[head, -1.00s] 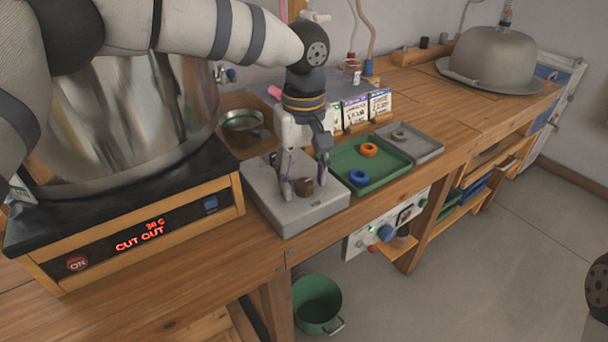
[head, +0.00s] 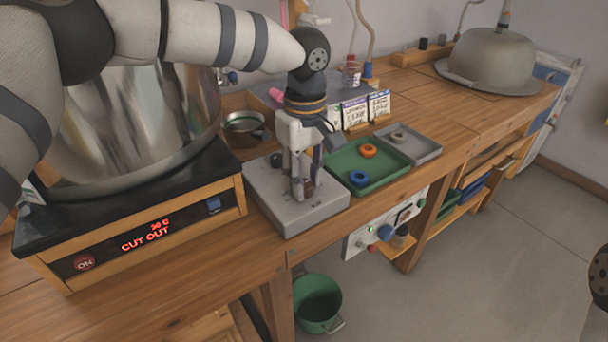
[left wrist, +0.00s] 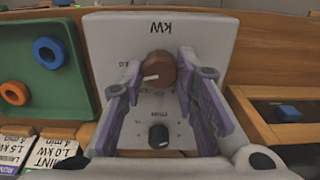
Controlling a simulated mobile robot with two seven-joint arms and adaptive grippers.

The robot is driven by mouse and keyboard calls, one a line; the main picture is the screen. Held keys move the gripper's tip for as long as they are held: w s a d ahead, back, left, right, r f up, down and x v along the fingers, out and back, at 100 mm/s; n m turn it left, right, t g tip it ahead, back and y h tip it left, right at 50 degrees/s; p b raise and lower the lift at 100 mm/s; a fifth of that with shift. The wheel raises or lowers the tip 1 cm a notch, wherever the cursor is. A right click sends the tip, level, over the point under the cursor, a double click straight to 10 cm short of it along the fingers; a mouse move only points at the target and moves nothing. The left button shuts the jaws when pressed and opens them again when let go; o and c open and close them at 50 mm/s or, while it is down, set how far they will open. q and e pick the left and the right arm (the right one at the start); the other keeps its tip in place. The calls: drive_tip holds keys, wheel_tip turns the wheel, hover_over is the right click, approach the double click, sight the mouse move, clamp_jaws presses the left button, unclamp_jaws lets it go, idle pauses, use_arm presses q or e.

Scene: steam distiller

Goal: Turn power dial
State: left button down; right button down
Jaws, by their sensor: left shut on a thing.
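The power dial is a brown round knob with a white pointer mark (left wrist: 160,70) on a grey control box (left wrist: 210,40) marked KW. In the head view the box (head: 285,215) sits at the bench's front edge, and the dial (head: 309,187) is mostly hidden by my fingers. My left gripper (head: 304,186) points down over the box. In the left wrist view its purple-padded fingers (left wrist: 162,82) are closed on either side of the dial. The pointer mark points left in that view.
A smaller black knob (left wrist: 158,135) is on the same box. Left stands a large metal pot (head: 130,110) on a base reading CUT OUT (head: 145,238). Right is a green tray (head: 345,180) with an orange ring (head: 368,151) and a blue ring (head: 358,178).

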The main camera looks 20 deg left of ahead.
use_arm(q)
drive_tip(key=n+p, duration=0.1)
drive_tip(key=n, duration=0.3)
drive_tip(key=shift+r+n, duration=0.15)
drive_tip(key=shift+n, duration=0.15)
drive_tip(key=n+p, duration=0.1)
drive_tip(key=n, duration=0.4)
drive_tip(key=shift+n, duration=0.3)
drive_tip(key=n, duration=0.5)
drive_tip(key=shift+p, duration=0.3)
drive_tip(key=n, duration=0.5)
drive_tip(key=shift+n+p, duration=0.3)
use_arm(e)
drive_tip(key=w+r+t, duration=0.1)
drive_tip(key=w+r, duration=0.3)
drive_tip(key=shift+w+r+t, duration=0.15)
drive_tip(key=shift+w+t, duration=0.05)
drive_tip(key=shift+t, duration=0.2)
use_arm(q)
drive_tip(key=c, duration=1.2)
unclamp_jaws()
drive_tip(key=shift+c, duration=0.2)
